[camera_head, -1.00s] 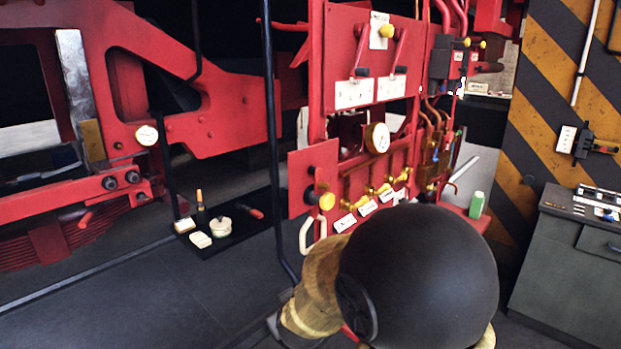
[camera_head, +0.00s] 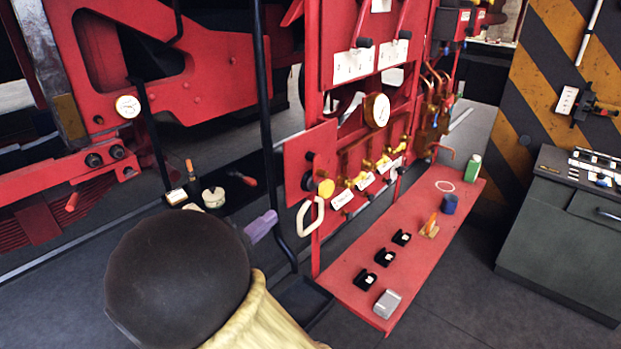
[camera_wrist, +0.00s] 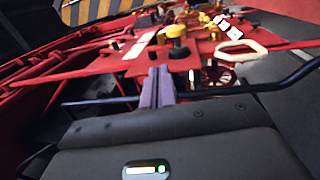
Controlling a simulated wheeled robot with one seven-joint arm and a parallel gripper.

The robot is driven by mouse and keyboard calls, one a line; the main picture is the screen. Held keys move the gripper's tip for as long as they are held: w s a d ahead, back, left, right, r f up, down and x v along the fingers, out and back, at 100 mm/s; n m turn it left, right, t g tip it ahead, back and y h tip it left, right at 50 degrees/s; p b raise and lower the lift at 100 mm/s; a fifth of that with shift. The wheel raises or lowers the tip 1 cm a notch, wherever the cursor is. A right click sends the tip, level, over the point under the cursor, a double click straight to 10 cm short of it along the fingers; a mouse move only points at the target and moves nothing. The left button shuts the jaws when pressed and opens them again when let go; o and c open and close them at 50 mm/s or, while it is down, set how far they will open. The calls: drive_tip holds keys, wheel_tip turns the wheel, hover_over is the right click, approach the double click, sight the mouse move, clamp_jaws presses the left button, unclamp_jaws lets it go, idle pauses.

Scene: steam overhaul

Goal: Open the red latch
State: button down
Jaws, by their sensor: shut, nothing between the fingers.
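No part is plainly marked as the red latch, and I cannot tell which one it is. A small red handle (camera_head: 72,202) sticks out below the red beam at the left. Two red levers (camera_head: 362,22) sit on the upright red panel, above white number plates. My gripper (camera_head: 263,226) has purple fingers, shut and empty, left of the white handle in the picture. The wrist view shows the shut fingers (camera_wrist: 157,86) pointing toward the red panel.
A black upright pipe (camera_head: 265,120) stands close by my gripper. A red shelf (camera_head: 350,275) holds black clips, a grey block, a blue cup and a green bottle. A dark tray with small items lies behind my arm. A grey cabinet (camera_head: 560,235) stands at the right.

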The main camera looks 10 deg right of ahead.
sight(320, 176)
drive_tip(key=p+x, duration=0.5)
drive_tip(key=x, duration=0.8)
drive_tip(key=shift+w+d+r, duration=0.1)
drive_tip(key=shift+w+r, duration=0.05)
drive_tip(key=shift+w+d+p, duration=0.25)
drive_tip(key=shift+w+p, duration=0.05)
drive_tip(key=shift+p, duration=0.05)
